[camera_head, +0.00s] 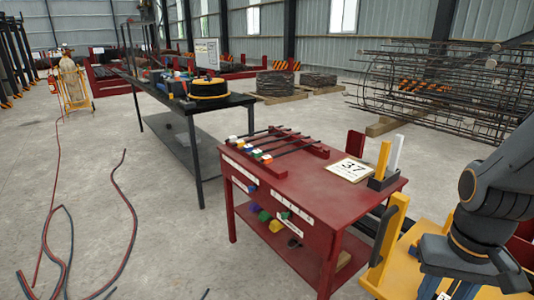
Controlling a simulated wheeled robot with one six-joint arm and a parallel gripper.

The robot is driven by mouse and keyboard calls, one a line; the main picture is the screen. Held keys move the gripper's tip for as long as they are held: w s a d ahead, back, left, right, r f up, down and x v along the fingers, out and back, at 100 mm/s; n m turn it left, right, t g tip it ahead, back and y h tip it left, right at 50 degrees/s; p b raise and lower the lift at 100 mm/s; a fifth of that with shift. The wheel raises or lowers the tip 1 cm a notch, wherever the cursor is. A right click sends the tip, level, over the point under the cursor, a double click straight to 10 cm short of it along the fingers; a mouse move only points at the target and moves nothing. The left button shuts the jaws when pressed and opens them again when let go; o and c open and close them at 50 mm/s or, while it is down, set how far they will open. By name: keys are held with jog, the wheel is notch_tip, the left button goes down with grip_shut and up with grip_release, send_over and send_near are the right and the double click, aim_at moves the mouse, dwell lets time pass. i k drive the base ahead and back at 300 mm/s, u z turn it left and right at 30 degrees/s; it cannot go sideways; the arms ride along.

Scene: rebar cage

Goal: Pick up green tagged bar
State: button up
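Several dark bars lie side by side on a rack on the red table (310,190), with small coloured tags at their near left ends.
A black table (180,100) stands behind; hoses (125,210) lie on the floor left.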

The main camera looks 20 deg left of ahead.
aim_at(256, 154)
jog(key=z, duration=0.3)
jog(key=k, duration=0.2)
jog(key=u, duration=1.5)
jog(key=i, duration=1.1)
jog(key=u, duration=0.25)
jog(key=i, duration=1.4)
jog(key=z, duration=0.75)
jog(key=i, duration=0.45)
jog(key=z, duration=0.35)
